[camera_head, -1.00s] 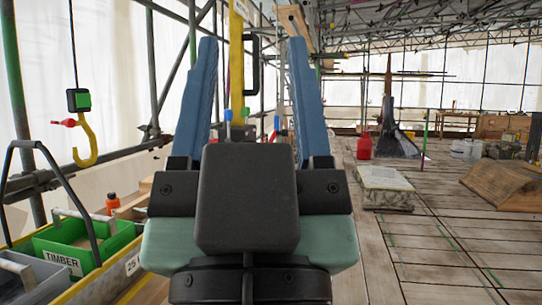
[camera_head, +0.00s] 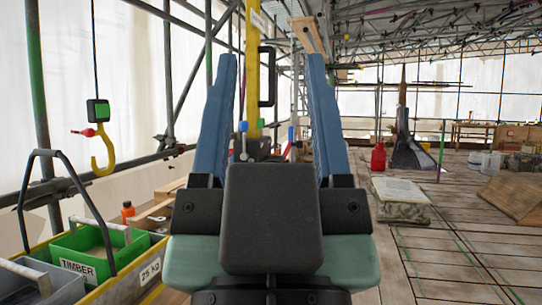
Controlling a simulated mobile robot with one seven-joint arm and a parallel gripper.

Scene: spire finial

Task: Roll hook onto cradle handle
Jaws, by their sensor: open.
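A yellow hook (camera_head: 102,152) hangs on a cable at the left, under a black block with a green face (camera_head: 98,111). A small red tag sticks out to its left. The black cradle handle (camera_head: 66,190) arches over a yellow-edged cradle (camera_head: 128,285) at lower left, below the hook. The hook and handle look apart. My gripper (camera_head: 272,105) is in the middle, its two blue fingers wide apart, with nothing between them. It is to the right of the hook and cradle. The lower part of the cradle is cut off by the frame.
The cradle holds a green bin (camera_head: 92,252) labelled TIMBER and a grey bin (camera_head: 38,285). Scaffold tubes run along the left. A yellow post with a black handle (camera_head: 267,77) stands ahead. A red can (camera_head: 378,158) and stone block (camera_head: 400,198) sit at right on open planks.

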